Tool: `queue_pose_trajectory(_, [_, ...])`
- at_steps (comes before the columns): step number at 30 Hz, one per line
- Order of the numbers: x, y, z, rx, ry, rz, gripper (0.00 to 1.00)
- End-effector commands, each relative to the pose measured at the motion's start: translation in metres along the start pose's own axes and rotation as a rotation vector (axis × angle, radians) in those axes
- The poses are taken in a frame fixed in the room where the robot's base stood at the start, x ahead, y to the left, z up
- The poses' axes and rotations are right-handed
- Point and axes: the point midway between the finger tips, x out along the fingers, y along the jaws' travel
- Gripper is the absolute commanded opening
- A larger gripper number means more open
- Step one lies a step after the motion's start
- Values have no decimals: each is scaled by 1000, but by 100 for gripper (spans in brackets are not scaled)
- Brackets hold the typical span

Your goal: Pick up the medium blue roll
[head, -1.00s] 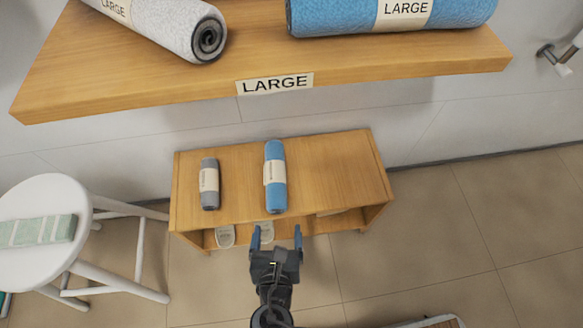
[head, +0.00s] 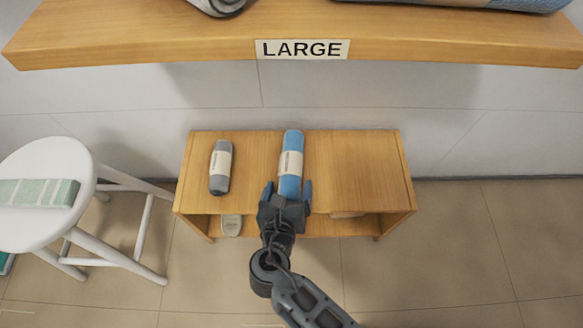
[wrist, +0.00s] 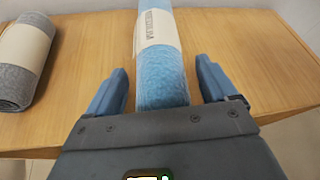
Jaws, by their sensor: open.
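The blue roll (head: 291,160) with a cream paper band lies on top of the low wooden bench, its length running away from me. It also shows in the wrist view (wrist: 163,78), its near end between the fingers. The band's print is too blurred to read fully. My gripper (head: 288,188) is open at the near end of the roll, one finger on each side. In the wrist view my gripper (wrist: 160,88) shows gaps between both fingers and the roll; it does not hold it.
A smaller grey roll (head: 220,170) lies on the bench (head: 360,165) to the left. A shelf labelled LARGE (head: 160,45) with large rolls hangs above. A white stool (head: 45,225) with a green striped item stands at left. Slippers (head: 231,225) sit under the bench top.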

Motion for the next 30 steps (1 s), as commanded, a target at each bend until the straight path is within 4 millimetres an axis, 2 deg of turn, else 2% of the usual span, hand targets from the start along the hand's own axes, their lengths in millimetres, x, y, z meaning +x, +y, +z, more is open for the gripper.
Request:
queue_pose_trajectory(5, [0,0,0,0,1,0,85])
queue_pose_trajectory(24, [-1,0,0,-1,1,0,24])
queue_pose_trajectory(30, [-1,0,0,0,0,0,24])
